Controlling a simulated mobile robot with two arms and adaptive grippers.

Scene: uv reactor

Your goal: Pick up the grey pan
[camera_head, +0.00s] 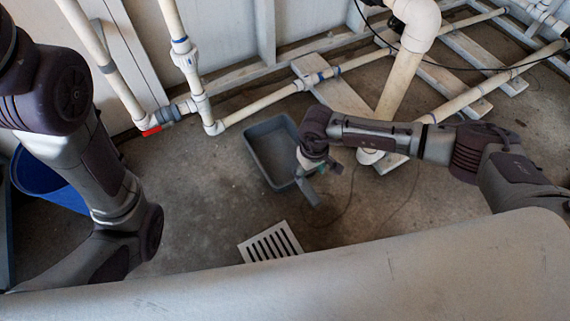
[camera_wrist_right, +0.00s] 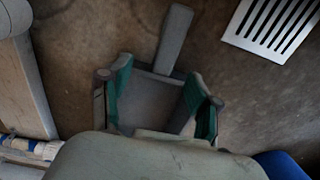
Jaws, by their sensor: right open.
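The grey pan (camera_head: 272,150) lies on the concrete floor as a shallow rectangular tray. A straight grey handle (camera_head: 307,190) shows at its near right corner, partly covered by my right gripper (camera_head: 318,172). In the right wrist view, part of the grey pan (camera_wrist_right: 148,98) shows between and beyond the green-padded fingers of my right gripper (camera_wrist_right: 158,85), with the handle (camera_wrist_right: 175,40) pointing up. My right gripper is open, with its fingers on either side of the view of the pan. I cannot tell whether they touch it. My left arm shows at the left, but its gripper does not.
A white floor grate (camera_head: 270,243) lies nearer than the pan. White pipes (camera_head: 265,115) run behind it along the wall. A wide pipe (camera_head: 400,82) rises at the back right. A blue bin (camera_head: 45,183) stands at the left. A pale rounded surface (camera_head: 330,275) crosses the front.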

